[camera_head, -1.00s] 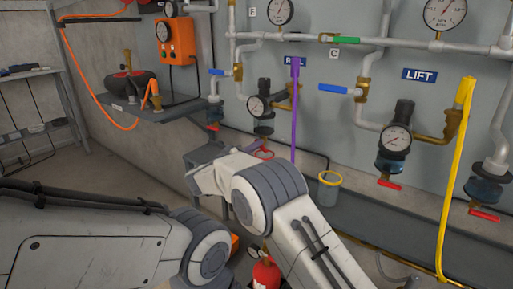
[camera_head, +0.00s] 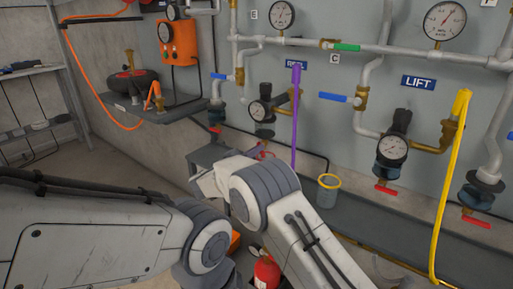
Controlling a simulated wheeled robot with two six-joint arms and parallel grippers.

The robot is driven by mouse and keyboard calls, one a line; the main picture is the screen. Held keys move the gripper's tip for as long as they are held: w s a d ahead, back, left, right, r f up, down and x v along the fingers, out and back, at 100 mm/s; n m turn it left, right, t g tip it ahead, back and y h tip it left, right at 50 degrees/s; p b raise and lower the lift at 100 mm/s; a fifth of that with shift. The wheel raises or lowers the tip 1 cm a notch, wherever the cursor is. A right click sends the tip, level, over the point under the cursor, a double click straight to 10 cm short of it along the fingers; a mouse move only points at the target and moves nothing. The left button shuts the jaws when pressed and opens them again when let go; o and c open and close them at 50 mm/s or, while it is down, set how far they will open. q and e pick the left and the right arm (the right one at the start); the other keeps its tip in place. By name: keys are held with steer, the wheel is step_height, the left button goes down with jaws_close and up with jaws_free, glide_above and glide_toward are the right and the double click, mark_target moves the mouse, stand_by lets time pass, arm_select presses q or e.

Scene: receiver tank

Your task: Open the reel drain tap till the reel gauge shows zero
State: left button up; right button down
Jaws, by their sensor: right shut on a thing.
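The reel gauge (camera_head: 257,111) is a small white dial on the regulator below the REEL sign (camera_head: 297,64), left of a purple strap. Its needle is too small to read. The reel drain tap (camera_head: 265,152) is red, under the dark bowl below that gauge, and partly hidden. My right arm reaches up from the bottom, and my right gripper (camera_head: 252,153) is at this tap, shut on it. The wrist hides most of the gripper, so the tap's angle cannot be told. My left arm crosses the lower left; its gripper is out of view.
The LIFT regulator gauge (camera_head: 393,150) has a red tap (camera_head: 386,188) below. A yellow strap (camera_head: 447,190) hangs at right. A red extinguisher (camera_head: 266,271) stands low in the middle.

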arm_select(q)
steer(key=shift+r, duration=0.2)
arm_select(e)
steer(key=shift+a+m, duration=0.15)
steer(key=shift+m, duration=0.25)
steer(key=c, duration=1.2)
jaws_free()
arm_select(q)
steer(key=shift+r, duration=0.1)
arm_select(e)
steer(key=shift+s, duration=0.1)
